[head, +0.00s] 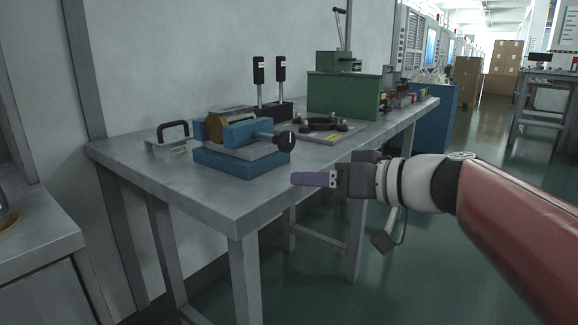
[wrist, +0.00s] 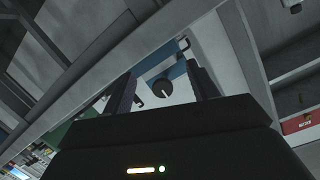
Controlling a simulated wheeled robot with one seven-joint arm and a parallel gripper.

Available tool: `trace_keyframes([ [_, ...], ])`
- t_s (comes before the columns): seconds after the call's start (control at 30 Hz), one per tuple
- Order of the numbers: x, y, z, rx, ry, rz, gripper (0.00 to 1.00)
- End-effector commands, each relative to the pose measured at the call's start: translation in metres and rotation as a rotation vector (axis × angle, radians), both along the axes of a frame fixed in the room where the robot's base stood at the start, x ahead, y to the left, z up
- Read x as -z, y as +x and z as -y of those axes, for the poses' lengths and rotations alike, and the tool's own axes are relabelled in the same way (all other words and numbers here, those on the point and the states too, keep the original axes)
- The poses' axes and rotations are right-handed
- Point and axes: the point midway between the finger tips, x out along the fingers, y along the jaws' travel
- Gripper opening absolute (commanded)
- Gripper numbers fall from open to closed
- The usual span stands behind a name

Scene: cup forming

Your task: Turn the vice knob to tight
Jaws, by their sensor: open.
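The blue vice (head: 240,150) sits on the grey table toward its left front, with a brass-coloured round piece (head: 217,128) at its jaws. Its black knob (head: 286,139) sticks out on the right side, with a pale line across its face. In the wrist view the knob (wrist: 162,88) and the blue vice body (wrist: 172,68) show beyond my fingers. My gripper (head: 296,179) is to the right of and lower than the knob, apart from it, just off the table edge.
The grey table (head: 215,205) has its front edge close to my gripper. A black-handled piece (head: 173,138) stands left of the vice. Two black upright handles (head: 270,75), a green machine (head: 343,95) and a plate fixture (head: 325,131) stand behind. Open floor lies to the right.

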Motion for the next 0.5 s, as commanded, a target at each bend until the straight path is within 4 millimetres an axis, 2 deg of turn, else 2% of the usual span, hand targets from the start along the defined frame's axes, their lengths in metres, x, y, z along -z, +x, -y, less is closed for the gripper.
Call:
trace_keyframes([
  [0.03, -0.006, 0.013, 0.003, -0.003, 0.033, 0.066, 0.59],
  [0.1, -0.020, 0.024, 0.006, -0.002, 0.068, 0.144, 0.59],
  [0.27, -0.038, 0.038, 0.008, 0.002, 0.102, 0.234, 0.59],
  [0.5, -0.040, 0.059, -0.018, 0.001, 0.106, 0.239, 0.59],
])
